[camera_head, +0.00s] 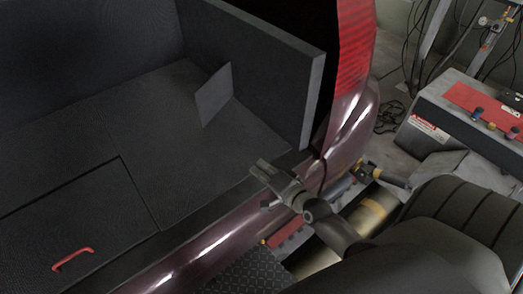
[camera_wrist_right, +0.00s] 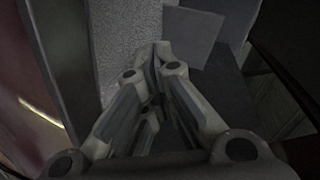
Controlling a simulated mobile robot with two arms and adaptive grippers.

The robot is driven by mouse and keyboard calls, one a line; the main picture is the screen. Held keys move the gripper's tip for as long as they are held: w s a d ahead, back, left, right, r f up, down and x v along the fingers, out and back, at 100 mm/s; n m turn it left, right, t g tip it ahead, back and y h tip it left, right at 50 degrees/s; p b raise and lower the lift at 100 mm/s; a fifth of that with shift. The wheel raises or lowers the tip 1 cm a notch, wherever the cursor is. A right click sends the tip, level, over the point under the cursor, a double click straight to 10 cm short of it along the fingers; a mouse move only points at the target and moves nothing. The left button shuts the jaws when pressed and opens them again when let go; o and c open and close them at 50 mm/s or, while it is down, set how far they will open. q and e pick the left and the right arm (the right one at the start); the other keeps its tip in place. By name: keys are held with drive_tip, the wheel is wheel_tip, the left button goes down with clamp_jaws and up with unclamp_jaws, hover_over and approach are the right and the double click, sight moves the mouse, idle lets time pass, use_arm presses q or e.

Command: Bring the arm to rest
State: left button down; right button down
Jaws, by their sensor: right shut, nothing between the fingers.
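My right gripper (camera_head: 270,177) is in the head view at the right rear edge of an open car boot, its arm coming in from the lower right. Its fingers point up and left, over the boot's sill. In the right wrist view, the fingers (camera_wrist_right: 155,52) come together at the tips, with nothing between them. My left gripper is in neither view.
The boot floor (camera_head: 70,130) is dark, with a red handle (camera_head: 72,259) at the lower left. A thin grey panel (camera_head: 214,95) stands near the boot's side wall (camera_head: 312,100). The maroon bumper (camera_head: 200,250) runs below my gripper. A grey machine with a red panel (camera_head: 480,105) stands at the right.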

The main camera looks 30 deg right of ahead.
drive_tip(key=shift+s+a, duration=0.15)
drive_tip(key=shift+a, duration=0.05)
